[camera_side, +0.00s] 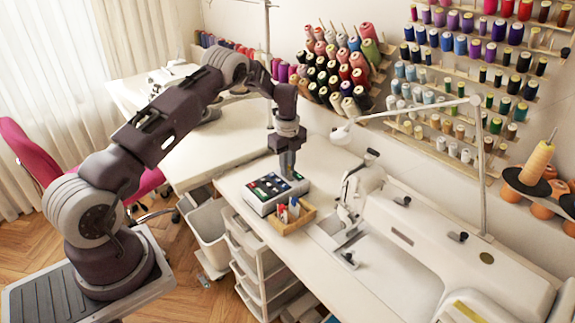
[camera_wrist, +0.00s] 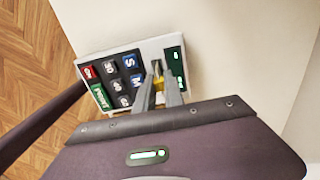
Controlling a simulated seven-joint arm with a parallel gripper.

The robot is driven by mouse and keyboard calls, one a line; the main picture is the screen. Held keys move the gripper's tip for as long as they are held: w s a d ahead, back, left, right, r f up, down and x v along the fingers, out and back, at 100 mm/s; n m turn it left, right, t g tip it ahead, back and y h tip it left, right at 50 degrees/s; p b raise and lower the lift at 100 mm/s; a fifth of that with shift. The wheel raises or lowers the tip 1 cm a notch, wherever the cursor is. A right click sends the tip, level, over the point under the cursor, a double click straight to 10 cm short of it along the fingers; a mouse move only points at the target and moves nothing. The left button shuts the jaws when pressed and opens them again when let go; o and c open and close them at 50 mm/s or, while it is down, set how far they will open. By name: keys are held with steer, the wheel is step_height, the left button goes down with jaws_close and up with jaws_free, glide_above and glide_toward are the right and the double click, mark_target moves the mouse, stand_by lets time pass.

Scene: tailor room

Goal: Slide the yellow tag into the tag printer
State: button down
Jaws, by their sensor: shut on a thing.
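The tag printer (camera_side: 262,203) is a pale box with a dark key panel on the white table. In the wrist view the printer (camera_wrist: 88,71) shows coloured keys marked with letters and numbers, and a grey strip beside them. My gripper (camera_side: 287,172) points down over the printer's far right part. In the wrist view my gripper (camera_wrist: 159,82) is shut on the yellow tag (camera_wrist: 158,72), a small yellow piece between the fingertips. The tag is over the grey strip; I cannot tell whether it touches or enters a slot. In the side view the tag cannot be made out.
A white sewing machine (camera_side: 420,240) stands to the right. Thread racks (camera_side: 455,110) line the wall. Bare table (camera_side: 235,183) lies left of the printer.

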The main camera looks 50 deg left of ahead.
steer(key=shift+f, duration=0.35)
